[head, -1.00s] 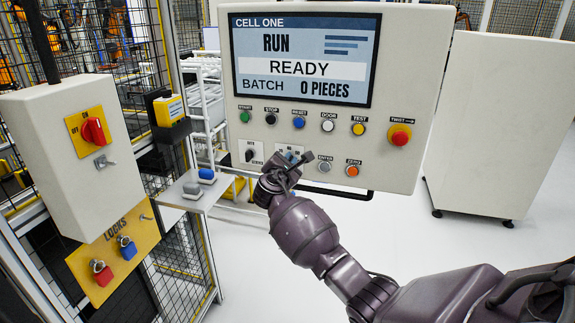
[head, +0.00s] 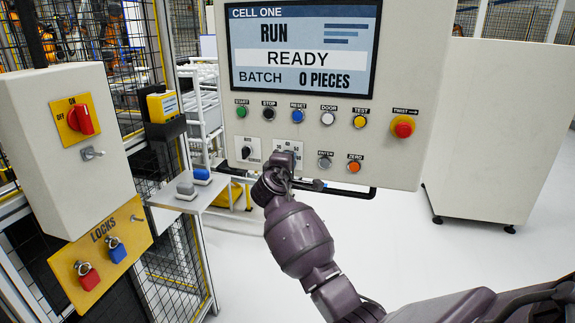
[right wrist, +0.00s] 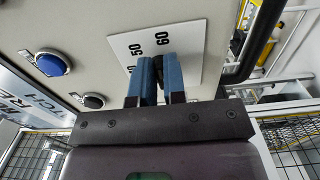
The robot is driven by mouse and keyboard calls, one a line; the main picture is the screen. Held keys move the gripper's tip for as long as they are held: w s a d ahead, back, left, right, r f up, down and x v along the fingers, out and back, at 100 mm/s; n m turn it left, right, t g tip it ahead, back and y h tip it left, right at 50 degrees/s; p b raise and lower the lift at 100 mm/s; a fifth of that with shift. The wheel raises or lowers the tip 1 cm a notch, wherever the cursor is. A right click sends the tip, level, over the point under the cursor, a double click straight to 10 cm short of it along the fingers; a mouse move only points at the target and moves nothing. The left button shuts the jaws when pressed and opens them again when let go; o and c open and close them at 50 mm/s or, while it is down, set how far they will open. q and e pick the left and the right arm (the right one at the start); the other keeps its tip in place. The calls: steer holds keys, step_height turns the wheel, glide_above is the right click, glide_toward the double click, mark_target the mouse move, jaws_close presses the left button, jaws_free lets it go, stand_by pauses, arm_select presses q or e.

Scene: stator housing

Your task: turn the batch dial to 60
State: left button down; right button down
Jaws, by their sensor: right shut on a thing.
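The batch dial's white plate (head: 289,145) is on the lower part of the control panel (head: 215,100), mostly hidden by my right gripper (head: 284,160). In the right wrist view the plate (right wrist: 190,45) shows the numbers 50 and 60. There the blue fingers of my right gripper (right wrist: 160,78) are at the plate, shut on the dial's knob. The screen (head: 300,50) reads RUN, READY, BATCH 0 PIECES. My left gripper is not in view.
A selector switch (head: 246,152) is just left of the dial. Several buttons, including blue reset (head: 298,116), sit above, with grey enter (head: 324,163) and orange zero (head: 354,166) to the right. A dark bar (head: 345,191) runs below the panel.

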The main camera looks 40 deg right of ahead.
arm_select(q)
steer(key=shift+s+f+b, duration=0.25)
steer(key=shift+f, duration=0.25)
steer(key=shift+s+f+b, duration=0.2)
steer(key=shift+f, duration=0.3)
arm_select(e)
steer(key=shift+f+m, duration=0.2)
steer(key=shift+m, duration=0.7)
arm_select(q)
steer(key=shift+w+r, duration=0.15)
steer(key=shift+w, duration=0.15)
arm_select(e)
steer(key=c, duration=1.2)
jaws_free()
steer(key=shift+a, duration=0.1)
steer(key=v, duration=1)
steer(key=shift+s+a, duration=0.15)
steer(key=shift+s, duration=0.15)
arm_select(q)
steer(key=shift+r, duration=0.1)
